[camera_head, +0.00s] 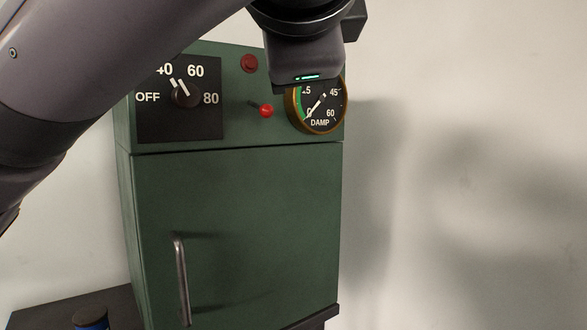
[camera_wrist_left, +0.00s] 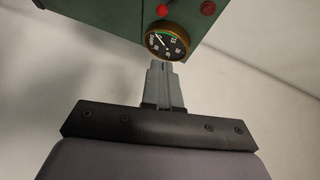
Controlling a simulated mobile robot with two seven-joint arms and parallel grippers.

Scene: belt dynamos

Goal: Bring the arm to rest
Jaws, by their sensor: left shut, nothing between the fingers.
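My left arm comes in from the left in the head view, its hand in front of the top right of a green cabinet (camera_head: 235,215). In the left wrist view my left gripper (camera_wrist_left: 163,68) is shut and empty, its fingers together. The fingertips appear just below the round brass-rimmed gauge (camera_wrist_left: 167,40); I cannot tell whether they touch anything. In the head view the hand hides the upper part of this gauge (camera_head: 322,118), marked DAMP, with its needle near 0. My right gripper is not in view.
The cabinet has a black dial plate with a knob (camera_head: 186,96), a dark red lamp (camera_head: 249,63), a red-tipped lever (camera_head: 266,111) and a door handle (camera_head: 181,280). A blue-and-dark object (camera_head: 90,319) shows at bottom left. The right side shows open space before a pale wall.

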